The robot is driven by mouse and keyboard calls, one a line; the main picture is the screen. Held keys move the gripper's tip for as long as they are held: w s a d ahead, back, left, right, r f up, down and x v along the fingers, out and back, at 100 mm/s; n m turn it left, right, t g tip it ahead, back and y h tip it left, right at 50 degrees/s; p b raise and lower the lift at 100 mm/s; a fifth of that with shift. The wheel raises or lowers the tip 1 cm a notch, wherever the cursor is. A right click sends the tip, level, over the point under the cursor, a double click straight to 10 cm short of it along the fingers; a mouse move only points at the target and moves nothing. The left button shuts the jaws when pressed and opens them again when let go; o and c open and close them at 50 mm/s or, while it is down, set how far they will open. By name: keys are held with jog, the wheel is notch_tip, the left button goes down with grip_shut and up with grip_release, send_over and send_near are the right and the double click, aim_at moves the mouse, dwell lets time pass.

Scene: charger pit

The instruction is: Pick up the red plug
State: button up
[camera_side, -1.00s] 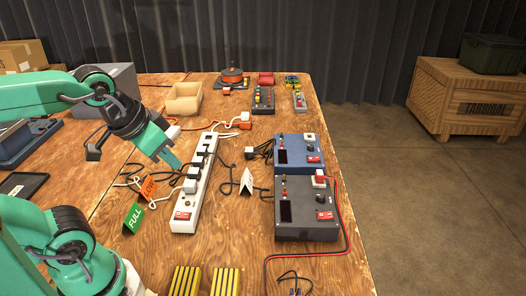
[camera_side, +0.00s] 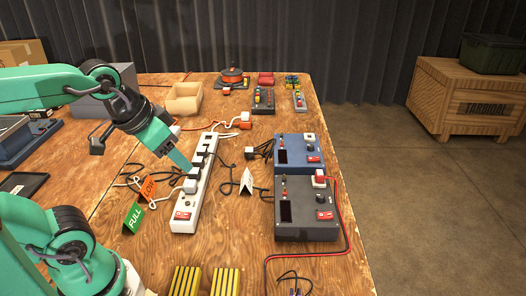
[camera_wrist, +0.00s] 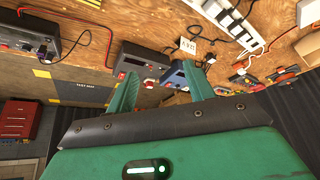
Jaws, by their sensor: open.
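In the side view, a plug with a red part and a white part (camera_side: 319,177) sits on the top right of the grey charger box (camera_side: 292,229), beside a red cable. Another orange-red and white plug (camera_side: 244,118) is at the far end of the white power strip (camera_side: 183,215). I cannot tell which of these is the task's red plug. My gripper (camera_side: 187,168) is low over the middle of the strip, near its black and white plugs, left of the grey box. In the wrist view my gripper (camera_wrist: 160,90) has its two green fingers apart, with nothing held between them.
A blue charger box (camera_side: 297,150) stands behind the grey one. A green FULL card (camera_side: 133,217) and an orange LOW card (camera_side: 149,188) stand left of the strip. A white card (camera_side: 246,181) stands right of it. Loose cables lie around. Yellow-striped blocks (camera_side: 205,281) are in front.

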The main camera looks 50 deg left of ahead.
jog(key=w+d+r+m+g, duration=0.15)
jog(key=w+r, duration=0.25)
jog(key=w, duration=0.5)
jog(key=m+g, duration=0.4)
jog(key=m, duration=0.3)
send_over(318, 172)
jog(key=shift+s+f, duration=0.2)
jog(key=shift+f, duration=6.5)
jog(key=shift+f, duration=0.1)
jog(key=shift+f, duration=1.25)
jog(key=shift+f, duration=0.1)
jog(key=shift+w+d+f, duration=0.1)
jog(key=shift+w+f, duration=0.05)
jog(key=shift+f, duration=2.35)
